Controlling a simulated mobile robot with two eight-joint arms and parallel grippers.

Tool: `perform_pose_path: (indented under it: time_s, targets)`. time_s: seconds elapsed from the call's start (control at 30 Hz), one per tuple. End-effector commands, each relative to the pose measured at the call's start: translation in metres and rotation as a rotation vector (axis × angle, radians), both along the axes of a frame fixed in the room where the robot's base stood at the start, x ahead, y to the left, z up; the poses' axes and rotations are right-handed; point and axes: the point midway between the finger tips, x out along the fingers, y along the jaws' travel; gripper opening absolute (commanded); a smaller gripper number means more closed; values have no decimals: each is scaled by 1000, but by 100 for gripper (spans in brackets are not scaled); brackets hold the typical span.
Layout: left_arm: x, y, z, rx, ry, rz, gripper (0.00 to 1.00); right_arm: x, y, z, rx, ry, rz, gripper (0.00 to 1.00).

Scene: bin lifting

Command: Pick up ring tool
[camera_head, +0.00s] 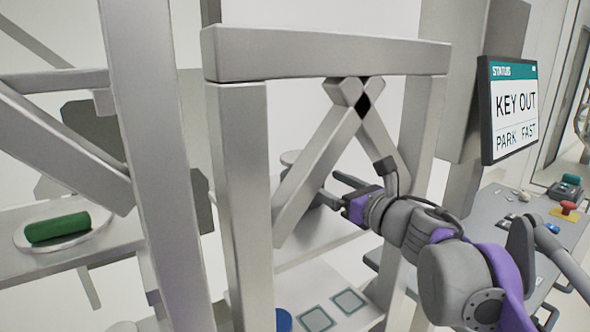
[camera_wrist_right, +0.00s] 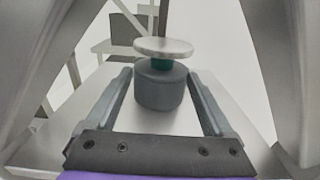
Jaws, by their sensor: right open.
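A tool with a dark grey round base, a short green neck and a pale disc on top stands upright on a light shelf in the right wrist view (camera_wrist_right: 159,88). I cannot tell for sure that it is the ring tool. In the head view a grey disc (camera_head: 290,157) shows behind the frame, mostly hidden by a slanted brace. My right gripper (camera_head: 338,189) reaches through the frame opening toward it. In the right wrist view its open fingers (camera_wrist_right: 161,80) point at the tool, one on each side, with gaps visible. My left gripper is not in view.
Thick grey posts, a top beam (camera_head: 330,52) and crossed braces (camera_head: 318,175) closely surround my right arm. A green cylinder (camera_head: 58,227) lies on a round plate at left. A lower shelf (camera_head: 290,280) has square markings and a blue item. A status screen (camera_head: 515,108) hangs right.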

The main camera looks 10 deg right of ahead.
Motion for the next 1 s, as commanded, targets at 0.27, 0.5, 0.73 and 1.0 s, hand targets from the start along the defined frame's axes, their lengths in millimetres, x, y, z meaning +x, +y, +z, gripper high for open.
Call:
perform_pose_path:
  time_s: [0.27,0.5,0.73,1.0]
  targets:
    - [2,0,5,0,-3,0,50,38,14,1,3,0,2,87]
    - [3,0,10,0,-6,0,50,61,19,3,2,0,1,87]
    - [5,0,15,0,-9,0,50,89,28,3,4,-1,1,87]
    - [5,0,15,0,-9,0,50,92,29,2,4,0,0,87]
